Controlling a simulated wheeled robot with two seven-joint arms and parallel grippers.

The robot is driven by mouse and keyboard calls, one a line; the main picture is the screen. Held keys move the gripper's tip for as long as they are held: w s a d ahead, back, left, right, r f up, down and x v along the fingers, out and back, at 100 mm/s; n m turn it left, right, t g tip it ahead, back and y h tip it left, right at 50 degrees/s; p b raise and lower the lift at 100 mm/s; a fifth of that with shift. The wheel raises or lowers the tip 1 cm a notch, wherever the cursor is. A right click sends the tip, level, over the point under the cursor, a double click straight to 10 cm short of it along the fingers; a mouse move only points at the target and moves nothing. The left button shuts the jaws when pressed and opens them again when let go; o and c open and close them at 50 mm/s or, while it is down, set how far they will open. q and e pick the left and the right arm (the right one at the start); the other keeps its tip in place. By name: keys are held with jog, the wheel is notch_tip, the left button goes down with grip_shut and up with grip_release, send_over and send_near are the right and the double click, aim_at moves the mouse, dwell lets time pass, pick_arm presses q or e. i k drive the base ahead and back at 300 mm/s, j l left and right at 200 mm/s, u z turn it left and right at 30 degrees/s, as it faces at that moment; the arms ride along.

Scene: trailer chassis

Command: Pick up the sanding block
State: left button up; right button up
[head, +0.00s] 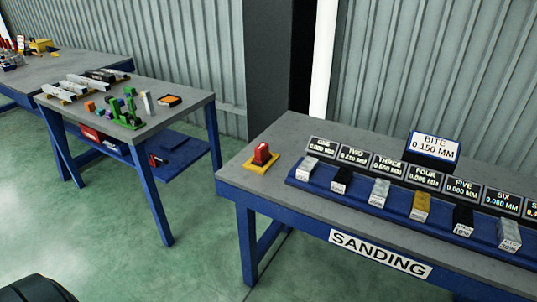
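The pad lies near the left end of the grey table (290,135) whose front carries a "SANDING" label (380,254). Nothing touches or covers the red block in this view. Neither of my grippers is in view.
A blue rack (340,190) with several blocks and numbered signs fills the table right of the pad. A sign reading "BITE 0.150 MM" (433,147) stands behind. A second table (180,95) with coloured parts stands left. Green floor (195,240) is open between.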

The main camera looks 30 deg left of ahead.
aim_at(263, 156)
jog(key=j+z, duration=0.15)
jog(key=j, duration=0.35)
jog(key=j+z, duration=0.15)
jog(key=j, duration=0.35)
jog(key=j+z, duration=0.15)
jog(key=j, duration=0.3)
jog(key=k+j+z, duration=0.1)
jog(key=j, duration=0.4)
jog(key=k+j+z, duration=0.15)
jog(key=j, duration=0.3)
jog(key=k+j+z, duration=0.15)
jog(key=j, duration=0.35)
jog(key=j+z, duration=0.15)
jog(key=j, duration=0.3)
jog(key=k+j+z, duration=0.15)
jog(key=j, duration=0.25)
jog(key=k, duration=0.05)
